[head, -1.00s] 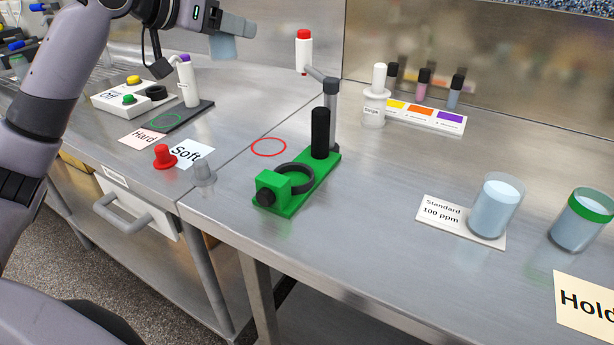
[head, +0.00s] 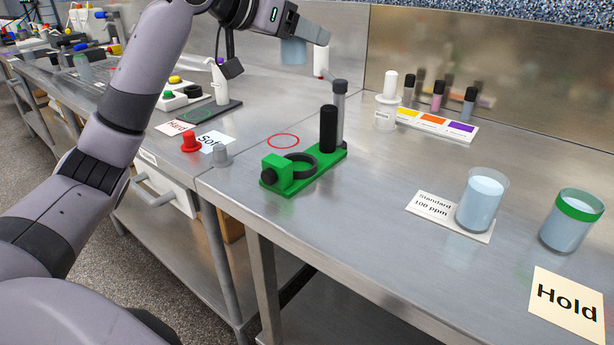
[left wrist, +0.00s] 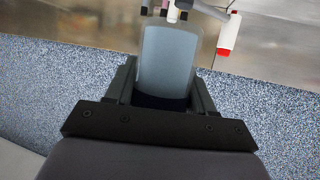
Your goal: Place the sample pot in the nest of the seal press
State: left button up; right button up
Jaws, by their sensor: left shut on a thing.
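My left gripper (head: 313,36) is shut on the sample pot (head: 293,52), a clear cup of pale blue liquid, and holds it high above the bench. The pot also shows between the fingers of the left gripper (left wrist: 160,92) in the left wrist view (left wrist: 167,62). The seal press has a green base (head: 325,158), a black column (head: 328,128), a grey post and a red-and-white handle (head: 321,63). The handle is partly hidden behind the gripper. Its nest, a black ring (head: 312,159), looks empty; the pot is above and apart from it. My right gripper is out of view.
A red ring mark (head: 283,141) lies left of the press. Red (head: 190,141) and grey (head: 221,155) knobs stand nearby. A pot on the Standard card (head: 432,205) and a green-banded pot (head: 568,230) stand right. Clear bench lies between them and the press.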

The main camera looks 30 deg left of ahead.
pick_arm(q)
jog(key=shift+d, duration=0.25)
jog(key=shift+s+d+f, duration=0.1)
jog(key=shift+f, duration=0.05)
jog(key=b, duration=0.4)
send_over(306, 166)
notch_tip(306, 166, down, 16)
jog(key=shift+r, duration=0.1)
jog(key=shift+f+b, duration=0.45)
jog(key=shift+f, duration=1.55)
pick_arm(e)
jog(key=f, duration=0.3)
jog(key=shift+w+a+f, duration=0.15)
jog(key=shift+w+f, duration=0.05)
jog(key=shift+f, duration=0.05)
